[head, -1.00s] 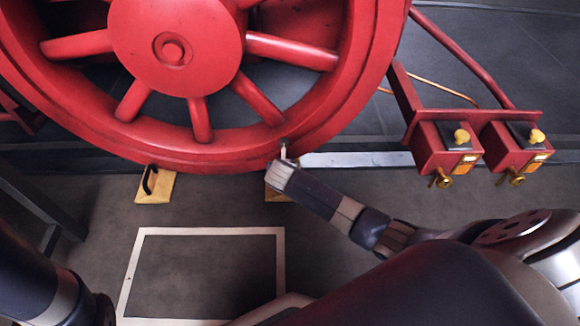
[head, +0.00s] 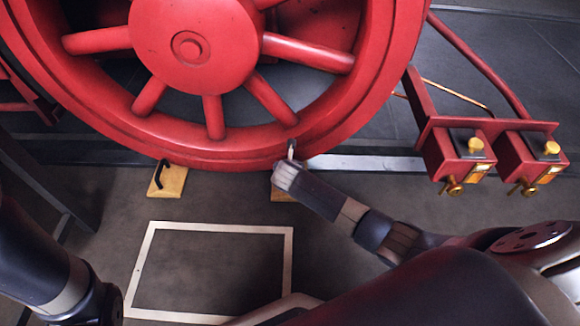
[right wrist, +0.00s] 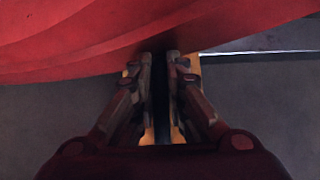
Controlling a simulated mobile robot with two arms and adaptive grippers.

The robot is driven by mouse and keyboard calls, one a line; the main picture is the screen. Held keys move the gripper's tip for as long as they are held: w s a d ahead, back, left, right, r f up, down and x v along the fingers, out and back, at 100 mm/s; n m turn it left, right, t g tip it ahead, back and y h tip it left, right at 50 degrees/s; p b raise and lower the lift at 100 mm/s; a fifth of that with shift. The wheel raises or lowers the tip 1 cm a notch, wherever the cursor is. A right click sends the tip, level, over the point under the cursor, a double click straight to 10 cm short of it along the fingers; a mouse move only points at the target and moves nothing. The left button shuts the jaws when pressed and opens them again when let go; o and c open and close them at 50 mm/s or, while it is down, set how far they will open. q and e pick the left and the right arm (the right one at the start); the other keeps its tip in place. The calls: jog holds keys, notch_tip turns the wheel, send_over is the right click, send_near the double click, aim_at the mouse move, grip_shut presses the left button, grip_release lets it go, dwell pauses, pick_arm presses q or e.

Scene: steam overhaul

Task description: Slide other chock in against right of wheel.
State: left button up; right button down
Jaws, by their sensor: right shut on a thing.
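The big red wheel (head: 215,150) stands on the rail. One yellow chock (head: 168,181) with a black handle lies by its lower left. The other yellow chock (head: 281,193) lies by the wheel's lower right, mostly hidden behind my right gripper (head: 289,160). In the right wrist view, my right gripper (right wrist: 160,58) is shut on this chock's dark upright handle, and yellow chock edges (right wrist: 195,65) show beside the fingers. The wheel rim is just beyond the fingertips; I cannot tell whether the chock touches it. My left arm shows at lower left, its gripper out of sight.
A pale rectangular outline (head: 150,240) marks the floor in front of the wheel, empty inside. Two red boxes with brass fittings (head: 452,160) hang at the right. A dark frame leg (head: 50,190) stands at the left. The floor between the chocks is clear.

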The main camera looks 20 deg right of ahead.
jog(key=shift+w+r, duration=0.25)
jog(key=shift+r, duration=0.05)
jog(key=c, duration=1.6)
grip_release()
jog(key=shift+o, duration=0.3)
jog(key=shift+f, duration=0.1)
jog(key=shift+d, duration=0.1)
jog(key=o, duration=0.7)
jog(key=shift+s+f, duration=0.1)
jog(key=shift+s, duration=0.05)
jog(key=shift+c, duration=0.2)
